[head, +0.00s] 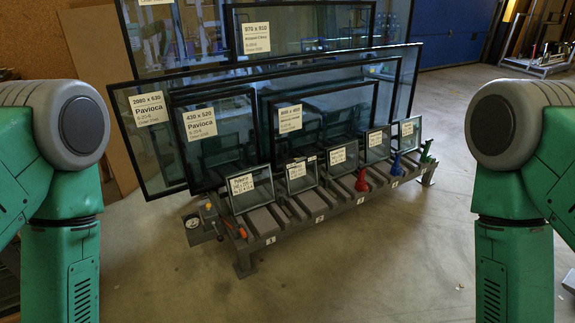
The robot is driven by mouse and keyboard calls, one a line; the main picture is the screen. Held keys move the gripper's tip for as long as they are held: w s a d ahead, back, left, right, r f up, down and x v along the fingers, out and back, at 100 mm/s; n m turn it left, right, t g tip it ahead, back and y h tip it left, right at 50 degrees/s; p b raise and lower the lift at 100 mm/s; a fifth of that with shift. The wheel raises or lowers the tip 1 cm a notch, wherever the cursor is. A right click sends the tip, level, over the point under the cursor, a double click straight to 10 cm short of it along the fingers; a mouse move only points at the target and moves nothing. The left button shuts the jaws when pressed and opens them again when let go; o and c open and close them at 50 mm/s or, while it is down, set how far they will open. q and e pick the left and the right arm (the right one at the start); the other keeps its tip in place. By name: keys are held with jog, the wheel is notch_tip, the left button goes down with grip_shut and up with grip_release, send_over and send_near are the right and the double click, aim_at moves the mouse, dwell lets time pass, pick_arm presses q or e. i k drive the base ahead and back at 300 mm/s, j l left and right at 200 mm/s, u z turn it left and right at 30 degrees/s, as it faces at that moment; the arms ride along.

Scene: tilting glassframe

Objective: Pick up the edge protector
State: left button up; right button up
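No part is clearly recognisable as the edge protector. A small orange piece (242,233) is at the rack's left end. I cannot tell which of these, if any, is the edge protector. My green arms show at the left and right picture edges, but neither gripper is in view.
Several large framed glass panes (150,150) with paper labels lean behind the rack. Smaller panes (250,187) stand in its slots. A gauge (192,222) sits at its left end. The concrete floor (330,280) in front is clear. A cart (540,62) stands far right.

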aim_at(290, 164)
jog(key=i+l+u, duration=0.25)
jog(key=i+l, duration=0.9)
jog(key=i, duration=0.25)
jog(key=i+l+u, duration=0.25)
jog(key=i+l, duration=1.05)
jog(key=l, duration=0.15)
